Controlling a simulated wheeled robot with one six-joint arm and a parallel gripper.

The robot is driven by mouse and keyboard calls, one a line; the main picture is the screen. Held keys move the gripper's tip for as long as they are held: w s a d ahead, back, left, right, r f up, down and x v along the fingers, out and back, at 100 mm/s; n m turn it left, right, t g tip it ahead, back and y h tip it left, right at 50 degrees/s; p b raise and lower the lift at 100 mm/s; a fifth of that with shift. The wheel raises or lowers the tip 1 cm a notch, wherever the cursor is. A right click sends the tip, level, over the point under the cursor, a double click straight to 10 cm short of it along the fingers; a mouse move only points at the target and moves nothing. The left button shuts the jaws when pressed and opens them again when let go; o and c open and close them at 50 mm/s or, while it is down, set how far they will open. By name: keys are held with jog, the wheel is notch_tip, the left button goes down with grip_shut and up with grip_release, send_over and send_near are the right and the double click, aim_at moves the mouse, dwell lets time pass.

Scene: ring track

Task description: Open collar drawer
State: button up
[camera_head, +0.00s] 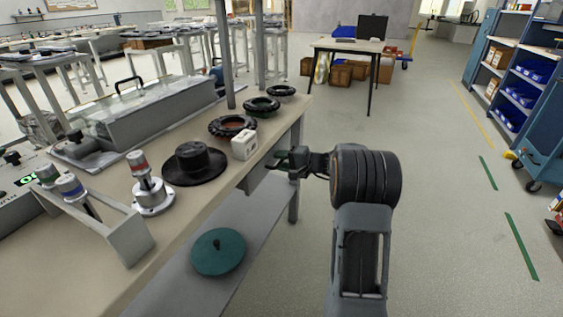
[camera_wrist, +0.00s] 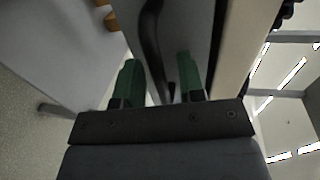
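The collar drawer (camera_head: 259,177) is a grey box under the bench top's right edge, in the head view. My gripper (camera_head: 284,160) is at the drawer's front and hides part of it. In the wrist view the drawer's grey front (camera_wrist: 190,30) fills the upper middle, with a black curved handle (camera_wrist: 151,40) on it. My gripper's two green fingers (camera_wrist: 158,82) stand apart, and the handle's lower end runs between them. Gaps show on both sides of the handle. I cannot tell how far the drawer is out.
On the bench top (camera_head: 110,180) stand a white box (camera_head: 244,145), several black rings (camera_head: 262,105), a black hub (camera_head: 194,163) and a red-topped fitting (camera_head: 147,185). A teal disc (camera_head: 218,251) lies on the lower shelf.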

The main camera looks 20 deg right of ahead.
jog(key=shift+c, duration=0.3)
grip_shut()
